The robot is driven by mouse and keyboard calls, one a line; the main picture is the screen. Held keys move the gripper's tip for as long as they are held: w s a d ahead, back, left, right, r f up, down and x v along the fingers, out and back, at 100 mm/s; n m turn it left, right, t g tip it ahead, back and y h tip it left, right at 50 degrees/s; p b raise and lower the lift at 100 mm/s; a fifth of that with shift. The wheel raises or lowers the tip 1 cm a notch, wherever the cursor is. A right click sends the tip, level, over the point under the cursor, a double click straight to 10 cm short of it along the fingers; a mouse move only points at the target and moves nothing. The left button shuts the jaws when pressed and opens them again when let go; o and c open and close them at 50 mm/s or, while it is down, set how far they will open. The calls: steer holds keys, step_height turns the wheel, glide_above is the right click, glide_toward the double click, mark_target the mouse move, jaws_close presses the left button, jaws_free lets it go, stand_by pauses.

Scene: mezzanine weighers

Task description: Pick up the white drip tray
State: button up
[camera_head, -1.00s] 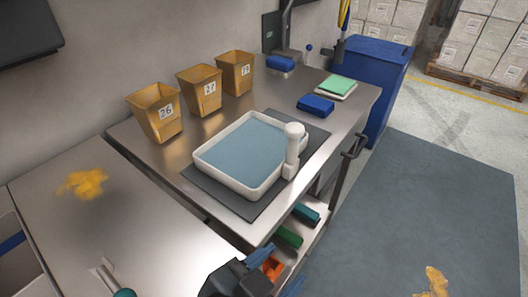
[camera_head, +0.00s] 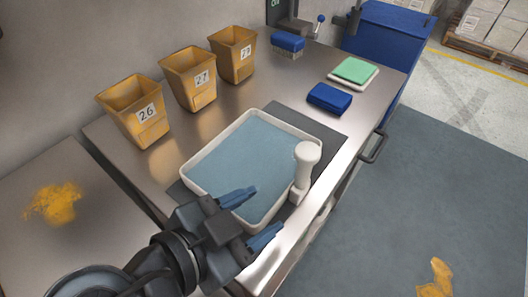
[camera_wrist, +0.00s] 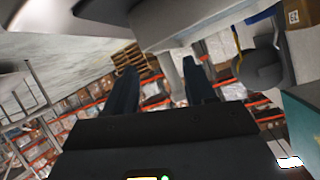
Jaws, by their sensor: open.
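Two white trays show in the head view. The small one (camera_head: 352,85) lies at the back right of the steel table with a green pad (camera_head: 355,70) on it. The large one (camera_head: 213,152) stands on a dark mat, holds a flat blue surface, and has a white post with a rounded head (camera_head: 306,165) at its right side. My gripper (camera_head: 263,211) is open with blue fingers, at the near edge of the large tray; one finger overlaps it in the picture. Contact cannot be told. The wrist view shows the parted fingers (camera_wrist: 160,85) with nothing between them.
Yellow bins 26 (camera_head: 125,118), 27 (camera_head: 190,85) and 29 (camera_head: 233,55) line the wall side. A blue block (camera_head: 329,98) lies before the small tray; a blue brush (camera_head: 288,43) is farther back. A blue cabinet (camera_head: 385,45) stands beyond. Yellow spills mark the left table and floor.

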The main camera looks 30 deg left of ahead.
mark_target(292, 194)
steer(key=shift+p+x, duration=0.75)
steer(key=shift+x, duration=2.75)
steer(key=shift+d, duration=0.1)
jaws_close()
